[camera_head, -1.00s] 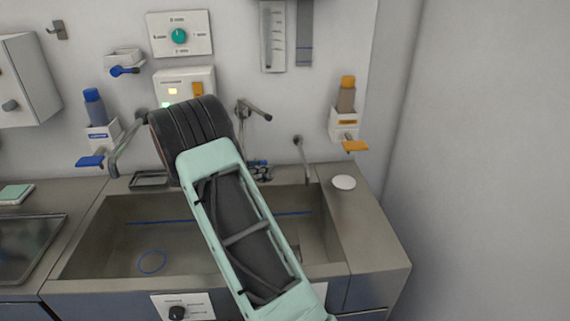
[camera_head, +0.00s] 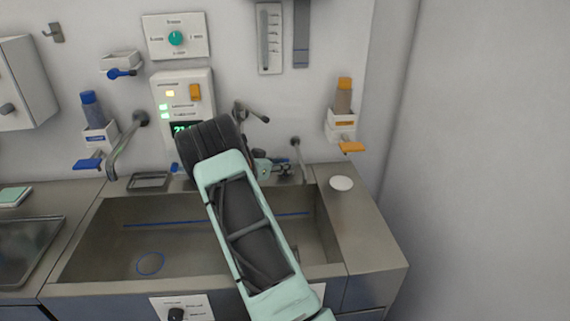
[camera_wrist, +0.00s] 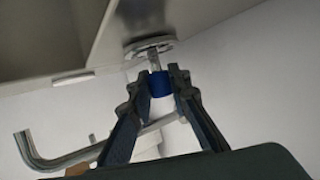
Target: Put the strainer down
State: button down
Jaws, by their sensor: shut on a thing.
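In the wrist view my gripper (camera_wrist: 159,76) is shut on a blue grip on a short metal stem. The stem leads to a round grey metal disc, which I take as the strainer (camera_wrist: 150,46). The disc lies before the metal edge of the sink unit; I cannot tell whether it touches it. In the head view my arm covers most of the hand, and the strainer cannot be made out clearly there. The sink (camera_head: 180,235) is an open steel basin with a blue ring mark on its floor.
A curved tap (camera_head: 128,140) stands at the back left, and a small rectangular frame (camera_head: 149,181) lies on the back ledge. A white disc (camera_head: 341,183) lies on the right counter, otherwise clear. An orange-topped dispenser (camera_head: 343,105) hangs on the wall.

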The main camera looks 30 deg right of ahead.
jog(key=shift+r, duration=0.1)
jog(key=shift+f, duration=0.2)
jog(key=c, duration=1.8)
grip_release()
jog(key=shift+r, duration=0.15)
jog(key=shift+a+r, duration=0.15)
jog(key=shift+a, duration=0.05)
jog(key=v, duration=1.1)
jog(key=shift+s+a+r, duration=0.1)
jog(key=shift+s+a, duration=0.05)
jog(key=shift+a, duration=0.15)
